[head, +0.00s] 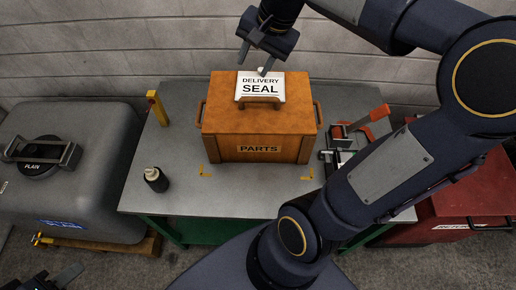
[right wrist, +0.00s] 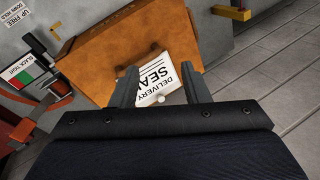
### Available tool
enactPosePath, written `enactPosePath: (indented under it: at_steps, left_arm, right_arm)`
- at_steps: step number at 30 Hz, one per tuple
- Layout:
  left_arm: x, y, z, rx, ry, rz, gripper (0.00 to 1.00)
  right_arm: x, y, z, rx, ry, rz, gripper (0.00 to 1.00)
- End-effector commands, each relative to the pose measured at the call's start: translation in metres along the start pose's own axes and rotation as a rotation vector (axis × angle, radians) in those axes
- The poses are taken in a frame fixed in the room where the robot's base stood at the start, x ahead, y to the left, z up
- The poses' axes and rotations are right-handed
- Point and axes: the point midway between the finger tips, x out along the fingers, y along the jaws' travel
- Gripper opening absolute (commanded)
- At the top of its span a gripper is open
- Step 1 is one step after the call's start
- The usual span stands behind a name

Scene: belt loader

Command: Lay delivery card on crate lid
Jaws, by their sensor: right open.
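The white delivery card (head: 260,83), printed "DELIVERY SEAL", lies on the lid of the orange-brown PARTS crate (head: 222,118), behind and partly overlapped in view by the lid handle (head: 260,101). A small pale knob (right wrist: 161,99) stands on the card. My right gripper (head: 254,57) is above the card's far edge. In the right wrist view its fingers (right wrist: 160,90) are spread, with the card seen between and beyond them; I see no grip on it. My left gripper (head: 52,278) shows only partly at the bottom left, far from the crate; its jaw state is unclear.
The crate stands on a grey metal table (head: 180,120). A dark bottle (head: 156,180) and yellow post (head: 157,108) stand left of it; a red-orange clamp (head: 366,124) lies right. A grey tank (head: 85,180) is at left, a red box (head: 450,215) at right.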

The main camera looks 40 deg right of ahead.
Motion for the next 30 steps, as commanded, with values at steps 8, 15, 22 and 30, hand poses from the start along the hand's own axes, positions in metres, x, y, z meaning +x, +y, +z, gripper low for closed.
enactPosePath:
  at_steps: [8, 15, 22, 30]
  left_arm:
    - [0.0, 0.0, 0.0, 0.0, 0.0, 0.0, 0.36]
    - [0.0, 0.0, 0.0, 0.0, 0.0, 0.0, 0.36]
    - [0.0, 0.0, 0.0, 0.0, 0.0, 0.0, 0.36]
    - [0.0, 0.0, 0.0, 0.0, 0.0, 0.0, 0.36]
  right_arm:
    - [0.024, 0.068, 0.13, -0.628, 0.035, -0.188, 0.42]
    - [0.048, 0.094, 0.171, -0.854, 0.071, -0.247, 0.42]
    - [0.05, 0.095, 0.174, -0.868, 0.071, -0.248, 0.42]
    - [0.05, 0.095, 0.173, -0.867, 0.071, -0.247, 0.42]
